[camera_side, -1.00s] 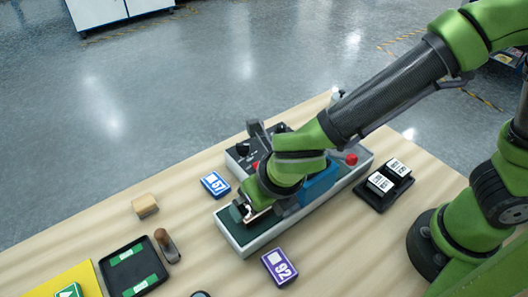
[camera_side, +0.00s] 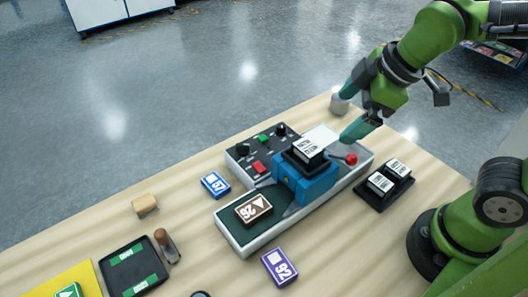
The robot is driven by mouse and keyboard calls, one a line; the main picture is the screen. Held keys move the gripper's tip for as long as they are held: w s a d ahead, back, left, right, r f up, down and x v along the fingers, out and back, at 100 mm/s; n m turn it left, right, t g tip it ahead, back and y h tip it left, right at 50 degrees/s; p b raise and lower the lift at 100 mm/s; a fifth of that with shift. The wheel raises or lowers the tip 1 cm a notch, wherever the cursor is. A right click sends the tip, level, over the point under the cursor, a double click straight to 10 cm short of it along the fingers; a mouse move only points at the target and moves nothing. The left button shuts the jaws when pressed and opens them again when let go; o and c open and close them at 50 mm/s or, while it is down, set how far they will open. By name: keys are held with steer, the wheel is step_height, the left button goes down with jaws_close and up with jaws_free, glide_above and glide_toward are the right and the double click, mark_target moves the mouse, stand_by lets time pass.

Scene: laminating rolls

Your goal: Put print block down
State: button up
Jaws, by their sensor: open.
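A black block with a white printed label (camera_side: 308,147) sits on top of the blue carriage (camera_side: 306,184) of the long grey machine. Two similar labelled blocks (camera_side: 381,182) (camera_side: 398,168) lie in a black holder to its right. I cannot tell which block is the print block. A brown block marked 26 (camera_side: 253,209) lies on the machine's dark green bed (camera_side: 241,230). My gripper (camera_side: 345,115) is open, its teal fingers spread above and right of the carriage, with no block between them.
A control box (camera_side: 243,151) with knobs stands behind the machine. A red knob (camera_side: 351,159) is at its right end. A blue block 57 (camera_side: 215,185) and a purple block 92 (camera_side: 279,267) lie beside the bed. A black tray (camera_side: 121,256), stamp (camera_side: 166,245) and wooden block (camera_side: 145,205) are left.

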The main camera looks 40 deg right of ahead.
steer(key=s+d+r+m+t, duration=0.1)
steer(key=d+m, duration=0.5)
steer(key=m, duration=0.7)
steer(key=shift+s+r+m+t+y, duration=0.3)
steer(key=shift+s+r+t, duration=0.15)
steer(key=shift+s, duration=0.35)
